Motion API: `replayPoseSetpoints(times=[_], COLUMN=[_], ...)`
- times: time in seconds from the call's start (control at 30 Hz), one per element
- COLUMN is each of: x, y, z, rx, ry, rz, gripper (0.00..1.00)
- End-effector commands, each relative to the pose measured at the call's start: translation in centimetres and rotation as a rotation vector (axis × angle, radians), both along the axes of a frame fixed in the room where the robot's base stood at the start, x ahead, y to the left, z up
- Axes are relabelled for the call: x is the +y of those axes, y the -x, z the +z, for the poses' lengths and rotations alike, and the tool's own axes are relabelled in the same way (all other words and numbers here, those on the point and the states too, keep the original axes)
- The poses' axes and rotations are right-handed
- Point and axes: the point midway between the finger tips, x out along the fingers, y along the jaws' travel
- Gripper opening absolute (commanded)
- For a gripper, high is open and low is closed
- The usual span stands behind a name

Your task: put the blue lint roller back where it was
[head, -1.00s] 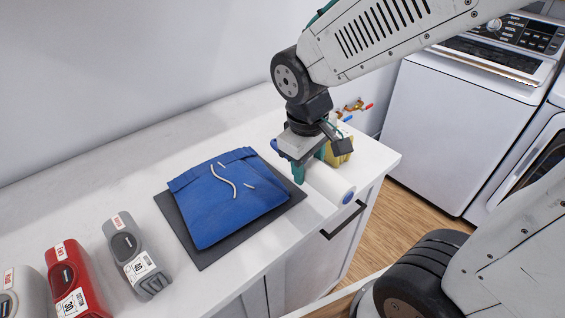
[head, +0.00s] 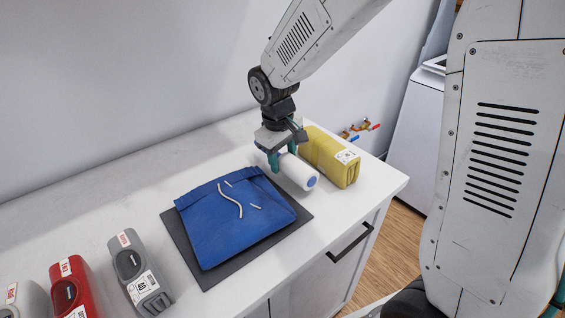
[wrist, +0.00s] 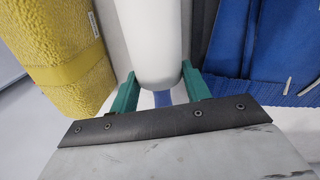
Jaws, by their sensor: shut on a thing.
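The lint roller (head: 299,172) has a white roll with a blue end cap. My gripper (head: 283,162) is shut on it, between the folded blue garment and the yellow package. In the wrist view the roll (wrist: 151,45) points away from my gripper (wrist: 155,92). Its blue handle (wrist: 163,98) shows between the green fingers. I cannot tell whether the roller touches the counter.
A blue garment (head: 225,225) lies on a dark grey mat (head: 225,276) to the left. A yellow package (head: 330,158) is close on the right. The counter behind (head: 150,165) is clear.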

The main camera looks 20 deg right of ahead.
Motion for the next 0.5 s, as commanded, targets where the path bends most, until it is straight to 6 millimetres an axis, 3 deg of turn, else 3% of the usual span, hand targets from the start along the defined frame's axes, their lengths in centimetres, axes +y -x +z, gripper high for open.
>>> replayPoseSetpoints(times=[0.13,0.47,0.5], x=[0.0,0.0,0.0], y=[0.1,0.1,0.1], z=[-1.8,-2.1,-2.1], rx=[0.002,0.002,0.001], ry=[0.0,0.0,-0.001], rz=[0.0,-0.001,-0.001], gripper=[0.26,0.26,0.53])
